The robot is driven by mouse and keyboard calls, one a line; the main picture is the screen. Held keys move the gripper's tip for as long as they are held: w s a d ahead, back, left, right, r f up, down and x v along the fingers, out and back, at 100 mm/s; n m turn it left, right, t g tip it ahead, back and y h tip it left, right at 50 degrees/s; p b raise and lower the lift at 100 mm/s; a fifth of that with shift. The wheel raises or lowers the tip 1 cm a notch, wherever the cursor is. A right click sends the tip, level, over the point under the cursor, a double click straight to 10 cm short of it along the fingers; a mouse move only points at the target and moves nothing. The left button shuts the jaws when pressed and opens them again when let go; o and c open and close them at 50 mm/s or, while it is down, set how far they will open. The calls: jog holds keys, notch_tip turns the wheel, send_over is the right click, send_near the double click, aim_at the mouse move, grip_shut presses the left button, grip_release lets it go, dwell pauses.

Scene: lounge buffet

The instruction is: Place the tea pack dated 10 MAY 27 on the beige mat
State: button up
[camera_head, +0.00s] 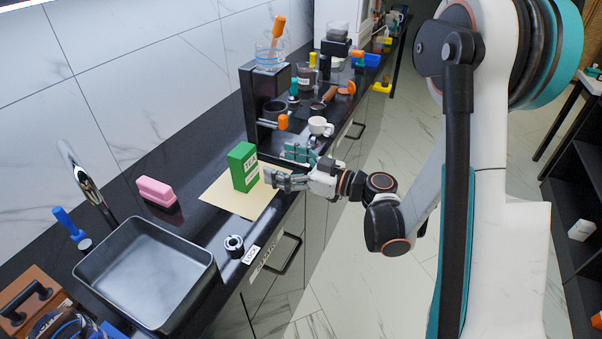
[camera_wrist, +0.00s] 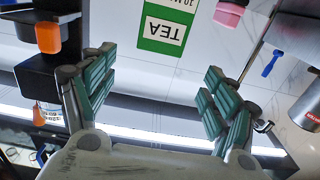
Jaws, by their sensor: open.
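A green tea pack (camera_head: 243,167) with a white label stands upright on the beige mat (camera_head: 226,199) on the dark counter. In the wrist view the tea pack (camera_wrist: 168,30) appears upside down at the top centre. Its label reads TEA, with a date line partly cut off by the frame edge, so the full date cannot be read. My gripper (camera_head: 283,168) is open and empty just right of the pack. In the wrist view my gripper (camera_wrist: 158,88) has its teal-padded fingers spread wide, and the pack lies beyond them, apparently not touching.
A black coffee machine (camera_head: 252,105) stands behind the mat, with a white cup (camera_head: 320,126) to its right. A pink-topped block (camera_head: 156,191), a dark sink basin (camera_head: 146,272) and a small black-and-white round item (camera_head: 234,246) lie left and in front.

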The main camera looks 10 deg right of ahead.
jog(key=s+d+r+m+g+h, duration=0.1)
jog(key=s+d+m+h, duration=0.2)
jog(key=s, duration=0.5)
jog(key=s+d+r+m+g+h, duration=0.1)
jog(key=s+d+r+m+h, duration=0.1)
jog(key=s+d+m+h, duration=0.2)
jog(key=s+d+r+m+g+h, duration=0.1)
jog(key=s+d+r+m+h, duration=0.1)
jog(key=s+h, duration=0.5)
jog(key=s+d+m, duration=0.1)
jog(key=s, duration=0.4)
jog(key=shift+d+g, duration=0.2)
jog(key=shift+g, duration=0.2)
